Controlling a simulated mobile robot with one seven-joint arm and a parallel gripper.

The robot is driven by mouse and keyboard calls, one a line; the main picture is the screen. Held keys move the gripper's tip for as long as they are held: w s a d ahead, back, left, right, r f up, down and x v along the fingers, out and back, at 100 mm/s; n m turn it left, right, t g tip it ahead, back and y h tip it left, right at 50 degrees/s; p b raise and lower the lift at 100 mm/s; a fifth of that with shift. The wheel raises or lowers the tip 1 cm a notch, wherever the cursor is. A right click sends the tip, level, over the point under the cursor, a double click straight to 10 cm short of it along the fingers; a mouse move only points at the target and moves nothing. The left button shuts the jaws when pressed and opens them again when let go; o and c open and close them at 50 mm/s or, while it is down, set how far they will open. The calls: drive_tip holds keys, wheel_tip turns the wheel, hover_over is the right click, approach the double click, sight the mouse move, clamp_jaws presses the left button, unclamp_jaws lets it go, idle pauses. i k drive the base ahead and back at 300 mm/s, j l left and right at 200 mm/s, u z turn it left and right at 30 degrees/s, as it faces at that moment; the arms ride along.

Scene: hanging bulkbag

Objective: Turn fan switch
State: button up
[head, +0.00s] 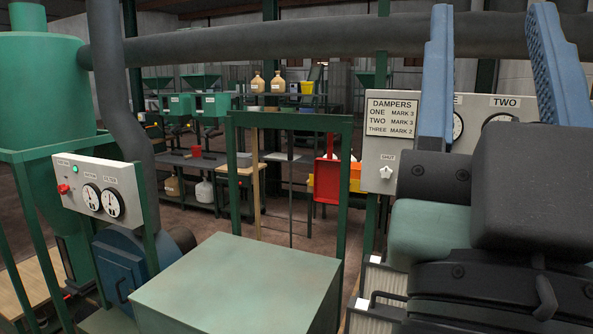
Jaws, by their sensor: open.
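A light grey control box (97,193) is mounted on green posts at the left. The small labels are too blurred to read surely, so I cannot confirm that the red knob is the fan switch. My gripper (491,20) is in the right foreground, with its two blue fingers pointing up and spread wide. It is open and empty, far to the right of the control box.
A dampers panel (408,104) with a white star knob (381,172) marked SHUT stands partly behind my gripper. A green cabinet (240,285) fills the front middle. A thick grey pipe (300,42) crosses above. A blue fan housing (122,270) sits below the control box.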

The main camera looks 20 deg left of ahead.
sight(62, 188)
drive_tip(key=i+j+u, duration=0.1)
drive_tip(key=u, duration=1.6)
drive_tip(key=i+l+u, duration=0.3)
drive_tip(key=i+j, duration=0.1)
